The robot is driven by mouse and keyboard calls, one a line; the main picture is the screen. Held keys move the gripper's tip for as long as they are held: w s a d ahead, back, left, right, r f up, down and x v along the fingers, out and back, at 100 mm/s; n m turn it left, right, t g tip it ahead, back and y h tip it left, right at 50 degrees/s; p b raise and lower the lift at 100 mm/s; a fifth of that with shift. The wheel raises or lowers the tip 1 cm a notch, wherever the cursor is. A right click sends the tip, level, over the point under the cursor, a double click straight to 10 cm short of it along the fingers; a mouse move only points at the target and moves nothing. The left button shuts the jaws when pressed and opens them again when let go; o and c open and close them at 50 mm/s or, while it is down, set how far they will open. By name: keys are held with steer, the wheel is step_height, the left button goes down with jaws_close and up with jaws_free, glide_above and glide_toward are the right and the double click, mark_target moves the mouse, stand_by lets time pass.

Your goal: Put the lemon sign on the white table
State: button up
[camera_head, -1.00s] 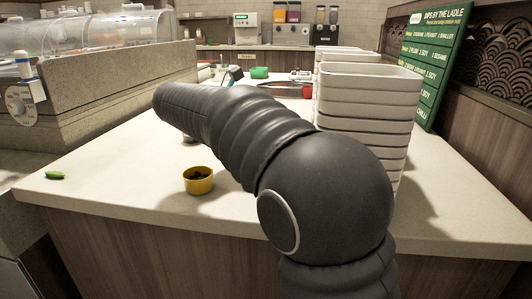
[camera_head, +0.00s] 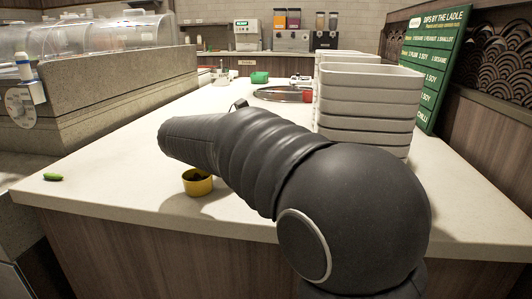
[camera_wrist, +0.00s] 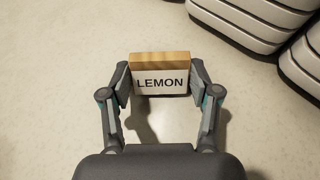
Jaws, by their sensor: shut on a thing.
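The lemon sign (camera_wrist: 161,82) is a small block with a wooden top edge and a white face reading "LEMON". My gripper (camera_wrist: 160,82) is shut on it, one finger at each end, in the wrist view. The pale table top (camera_wrist: 60,50) lies beneath, and a shadow shows on it below the sign. I cannot tell whether the sign touches the surface. In the head view the white table (camera_head: 110,185) spreads across the middle, and my arm hides the gripper and the sign.
Stacked white trays (camera_head: 368,100) stand right of my arm, and also at the upper right in the wrist view (camera_wrist: 265,25). A yellow cup (camera_head: 197,183) with dark contents and a green piece (camera_head: 53,177) lie at the left front. A green menu board (camera_head: 432,65) stands behind the trays.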

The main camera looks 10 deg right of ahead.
steer(key=o, duration=1)
steer(key=shift+f, duration=0.1)
steer(key=shift+c, duration=0.2)
steer(key=shift+r, duration=0.2)
steer(key=p+v, duration=0.1)
steer(key=v, duration=1)
steer(key=shift+s+a+r, duration=0.15)
steer(key=shift+a+r, duration=0.1)
steer(key=shift+a, duration=0.2)
steer(key=shift+s, duration=0.1)
